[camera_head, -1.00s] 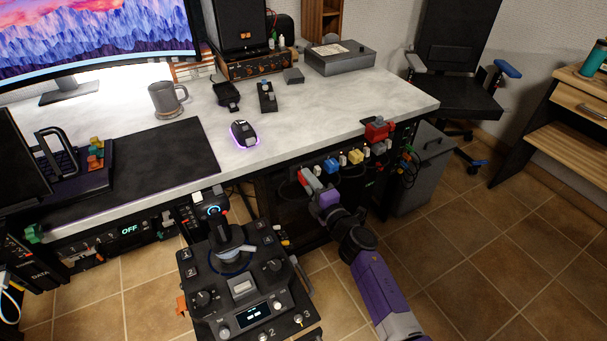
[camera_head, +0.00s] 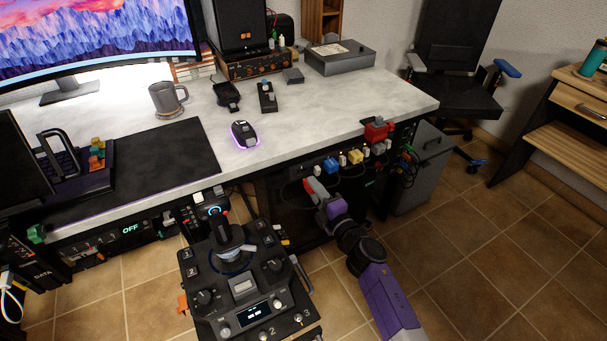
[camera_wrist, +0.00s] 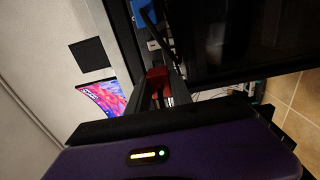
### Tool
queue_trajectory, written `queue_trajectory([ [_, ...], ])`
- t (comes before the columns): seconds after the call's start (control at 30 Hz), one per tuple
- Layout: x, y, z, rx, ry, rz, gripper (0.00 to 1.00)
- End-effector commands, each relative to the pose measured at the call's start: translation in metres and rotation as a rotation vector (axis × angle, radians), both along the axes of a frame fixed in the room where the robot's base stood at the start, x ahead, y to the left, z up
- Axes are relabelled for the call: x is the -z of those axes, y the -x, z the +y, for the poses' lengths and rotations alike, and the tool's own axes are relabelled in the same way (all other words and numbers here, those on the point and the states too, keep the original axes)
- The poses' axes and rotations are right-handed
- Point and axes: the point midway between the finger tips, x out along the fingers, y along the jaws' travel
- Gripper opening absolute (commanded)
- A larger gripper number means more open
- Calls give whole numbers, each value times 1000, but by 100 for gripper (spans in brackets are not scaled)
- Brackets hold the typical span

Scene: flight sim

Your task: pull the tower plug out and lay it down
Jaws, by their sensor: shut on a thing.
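My gripper (camera_head: 320,194) is below the front edge of the desk, at the right. It is shut on a red plug (camera_head: 309,185), which I take to be the tower plug; no label can be read. In the wrist view the red plug (camera_wrist: 156,77) sits between the two fingers. The plug is near the left end of the row of plugs under the desk edge and appears slightly in front of it. Its cord and prongs cannot be made out.
A blue plug (camera_head: 330,166) and a yellow plug (camera_head: 355,157) stay in the row. A red block (camera_head: 377,130) is at the desk edge. The control panel (camera_head: 243,285) stands left of my arm. The desk top (camera_head: 310,120) has clear room near its front edge.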

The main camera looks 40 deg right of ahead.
Motion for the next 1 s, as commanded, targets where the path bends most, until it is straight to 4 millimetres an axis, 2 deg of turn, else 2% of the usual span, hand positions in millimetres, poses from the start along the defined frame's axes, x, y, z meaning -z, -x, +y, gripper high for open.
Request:
queue_trajectory([
  [0.33,0,12,3,0,0,0,0],
  [0.83,-1,15,4,0,1,0,0],
  [1.0,0,23,7,0,1,1,0],
])
